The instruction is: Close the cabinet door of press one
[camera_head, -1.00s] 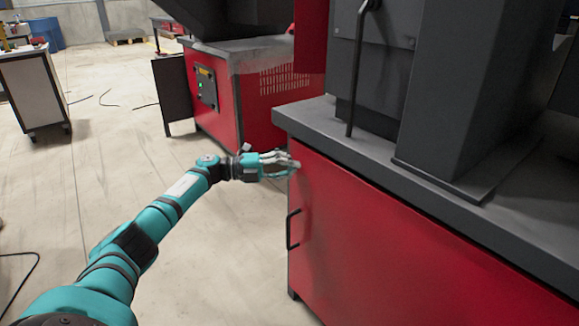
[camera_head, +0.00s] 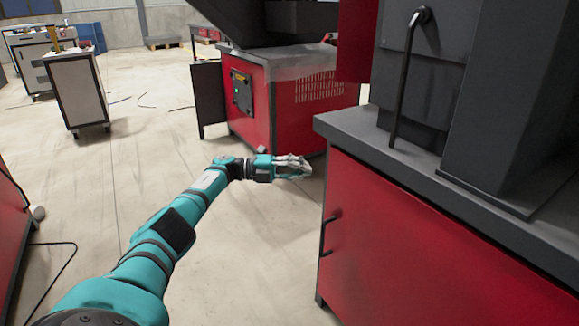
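The nearest red press cabinet stands at the right, with a red door (camera_head: 400,240) and a black bar handle (camera_head: 326,235) near its left edge. This door looks flush with the cabinet front. I cannot read which press is number one. My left gripper (camera_head: 305,168) is just left of the cabinet's front left corner, over the floor in the picture, with no object visible in it. Its fingers point right and look close together, but whether they are open or shut is unclear. My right gripper is out of view.
A second red machine (camera_head: 248,120) stands behind, with a dark panel (camera_head: 210,95) sticking out at its left. A grey countertop (camera_head: 380,150) overhangs the near cabinet. A white cart (camera_head: 75,92) stands at the back left. A red cabinet edge (camera_head: 10,225) and a cable are at the left.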

